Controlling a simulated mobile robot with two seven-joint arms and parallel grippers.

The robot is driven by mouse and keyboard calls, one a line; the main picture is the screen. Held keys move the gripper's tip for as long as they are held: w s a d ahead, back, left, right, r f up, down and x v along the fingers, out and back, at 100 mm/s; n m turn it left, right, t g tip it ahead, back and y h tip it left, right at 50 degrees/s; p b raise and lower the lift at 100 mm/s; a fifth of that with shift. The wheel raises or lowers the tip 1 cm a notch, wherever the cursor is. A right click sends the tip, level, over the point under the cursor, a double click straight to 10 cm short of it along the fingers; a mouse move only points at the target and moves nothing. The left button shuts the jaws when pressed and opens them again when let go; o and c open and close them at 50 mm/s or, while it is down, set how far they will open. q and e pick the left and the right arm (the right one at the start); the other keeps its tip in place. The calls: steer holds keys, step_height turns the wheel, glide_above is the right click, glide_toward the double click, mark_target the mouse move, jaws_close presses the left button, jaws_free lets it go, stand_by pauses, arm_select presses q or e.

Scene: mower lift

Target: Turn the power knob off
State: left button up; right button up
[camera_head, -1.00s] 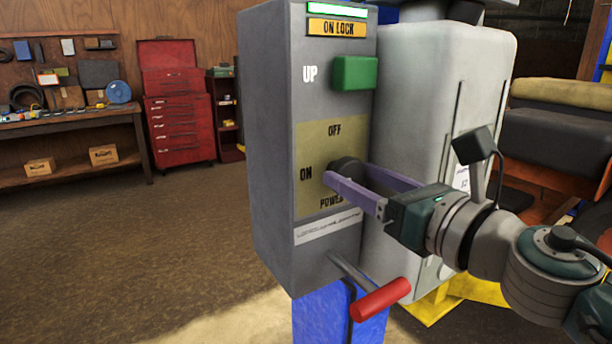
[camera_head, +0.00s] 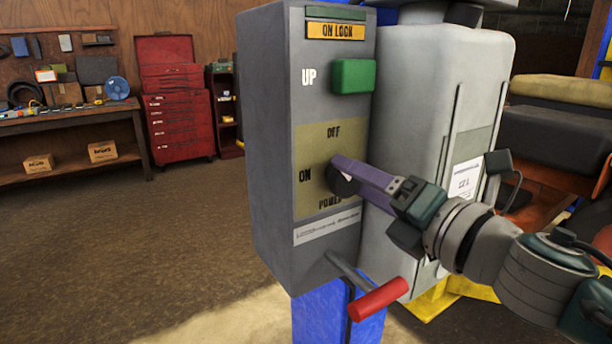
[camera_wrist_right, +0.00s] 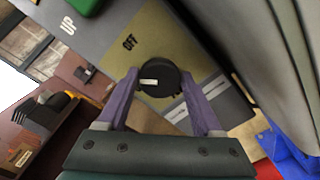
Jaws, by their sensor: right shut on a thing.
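The power knob (camera_head: 343,180) is a round dark knob on the olive panel (camera_head: 318,141) of the grey control box, with OFF printed above it and ON to its left. In the right wrist view the knob (camera_wrist_right: 161,79) shows a short white mark on its left part. My right gripper (camera_head: 339,172) has its purple fingers on opposite sides of the knob, shut on it. In the head view the jaws are rolled, one finger above the other. The fingers partly hide the knob in the head view. My left gripper is not in view.
A lever with a red handle (camera_head: 379,299) sticks out below. A light grey housing (camera_head: 437,110) stands close behind my right arm.

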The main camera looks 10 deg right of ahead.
steer(key=shift+f+m+p, duration=0.1)
steer(key=shift+m+p, duration=0.4)
steer(key=shift+m, duration=3.3)
steer(key=o, duration=1.4)
steer(key=shift+s+d, duration=0.1)
steer(key=v, duration=0.9)
steer(key=shift+s+b, duration=0.3)
steer(key=shift+b, duration=0.05)
